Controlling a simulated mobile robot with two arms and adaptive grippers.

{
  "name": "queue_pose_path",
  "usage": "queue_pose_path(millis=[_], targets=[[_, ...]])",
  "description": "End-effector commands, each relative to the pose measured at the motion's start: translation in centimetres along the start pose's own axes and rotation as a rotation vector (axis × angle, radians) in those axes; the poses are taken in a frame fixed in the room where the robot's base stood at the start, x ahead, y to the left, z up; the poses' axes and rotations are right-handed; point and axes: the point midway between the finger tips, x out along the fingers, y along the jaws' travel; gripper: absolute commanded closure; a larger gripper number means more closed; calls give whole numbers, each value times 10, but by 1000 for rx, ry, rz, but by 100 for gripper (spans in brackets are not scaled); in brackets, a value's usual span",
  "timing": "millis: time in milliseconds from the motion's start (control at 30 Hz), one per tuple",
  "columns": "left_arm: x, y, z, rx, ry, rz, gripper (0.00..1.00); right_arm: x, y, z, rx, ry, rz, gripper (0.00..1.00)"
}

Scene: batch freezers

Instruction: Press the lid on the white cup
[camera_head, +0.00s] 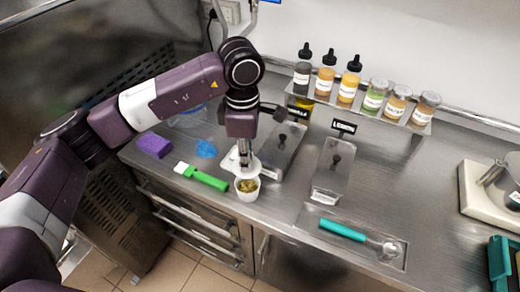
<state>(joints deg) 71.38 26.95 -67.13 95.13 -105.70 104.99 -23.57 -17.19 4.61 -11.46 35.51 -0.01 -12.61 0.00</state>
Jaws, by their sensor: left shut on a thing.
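The white cup (247,195) stands upright near the counter's front edge, with greenish-yellow contents visible at its open top. My left gripper (244,160) points down just behind and above the cup. It is shut on a white lid (233,163), a flat disc. The lid appears above the cup's back rim, and the front of the cup's mouth is uncovered. I cannot tell whether the lid touches the rim. The gripper hides part of the lid. My right gripper is not in view.
A green-handled spatula (205,179) lies just left of the cup, with a purple sponge (154,145) and blue cloth (205,149) beyond. Metal lids with knobs (331,168) are set behind and right. A teal-handled scoop (343,230) lies in a tray. Bottles and jars (374,94) line a back shelf.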

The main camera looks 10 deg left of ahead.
Motion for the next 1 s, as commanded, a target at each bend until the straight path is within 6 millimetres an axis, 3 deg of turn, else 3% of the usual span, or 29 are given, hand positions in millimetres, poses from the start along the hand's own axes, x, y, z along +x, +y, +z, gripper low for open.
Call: queue_pose_path(millis=[267, 600, 733, 1000], targets=[[12, 0, -2, -1, 1, 0, 93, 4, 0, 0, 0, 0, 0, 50], [44, 0, -2, -2, 2, -2, 93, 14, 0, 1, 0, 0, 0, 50], [58, 0, -2, -2, 1, 0, 93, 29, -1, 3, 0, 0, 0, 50], [66, 0, -2, -2, 1, 1, 93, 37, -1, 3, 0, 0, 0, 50]])
